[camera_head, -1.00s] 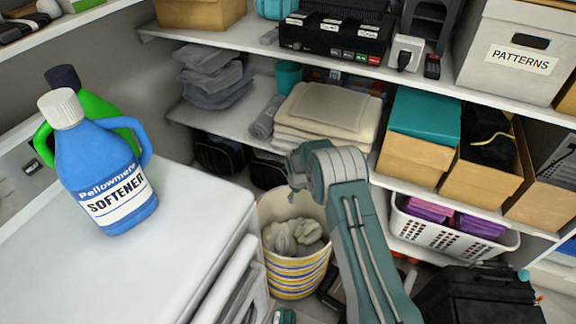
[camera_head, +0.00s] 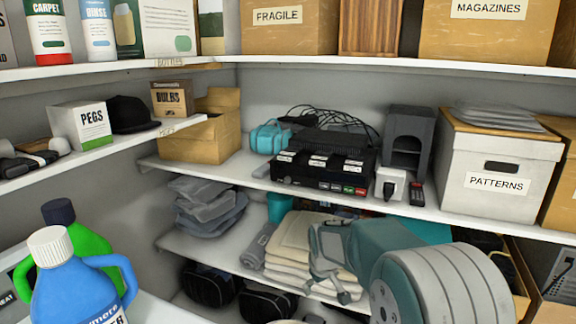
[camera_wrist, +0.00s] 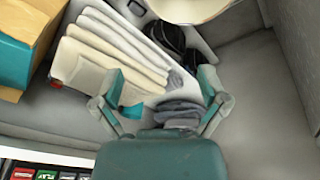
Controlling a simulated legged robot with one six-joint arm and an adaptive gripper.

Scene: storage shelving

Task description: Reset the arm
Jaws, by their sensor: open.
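My arm is folded in front of the shelves in the head view. My gripper (camera_head: 328,272) shows at the left end of the arm, in front of the folded cream towels (camera_head: 296,242). In the wrist view my gripper (camera_wrist: 165,106) has its two teal fingers spread wide apart. Nothing is held between them. Beyond the fingers, the towels (camera_wrist: 112,50) and a pile of grey folded cloth (camera_wrist: 180,112) show. My arm hides part of the lower shelf in the head view.
A blue softener bottle (camera_head: 75,290) and a green bottle (camera_head: 90,244) stand at lower left. An upper shelf (camera_head: 400,64) runs across the top.

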